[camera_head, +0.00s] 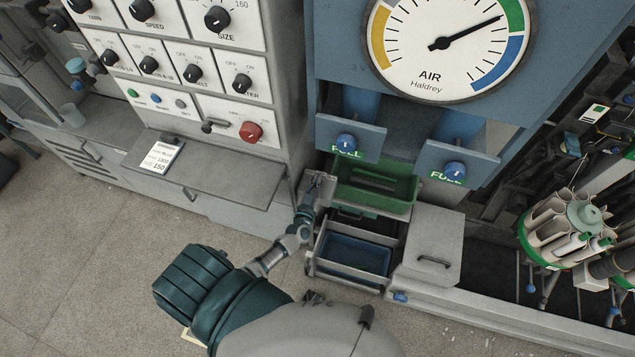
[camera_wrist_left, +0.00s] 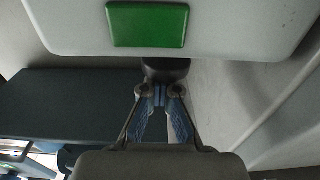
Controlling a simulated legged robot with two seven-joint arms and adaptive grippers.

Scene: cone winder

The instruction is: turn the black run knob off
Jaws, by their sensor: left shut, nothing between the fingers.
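My left gripper (camera_head: 318,186) is low beside the right edge of the grey control cabinet, next to the green tray. In the left wrist view its fingers (camera_wrist_left: 160,95) are shut and empty. Just beyond the fingertips is a dark round part (camera_wrist_left: 166,69), under a pale housing with a green rectangle (camera_wrist_left: 148,25). It may be the black run knob; I cannot tell, nor whether the fingers touch it. Several black knobs, such as one on the cabinet front (camera_head: 243,83), show in the head view, but no run label is readable. My right gripper is not in view.
A red knob (camera_head: 251,132) is on the cabinet above a grey shelf (camera_head: 225,178) with a white card. The green tray (camera_head: 372,190) and blue-lined bin (camera_head: 355,252) are right of my gripper. An AIR gauge (camera_head: 450,70) hangs above. Floor at left is clear.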

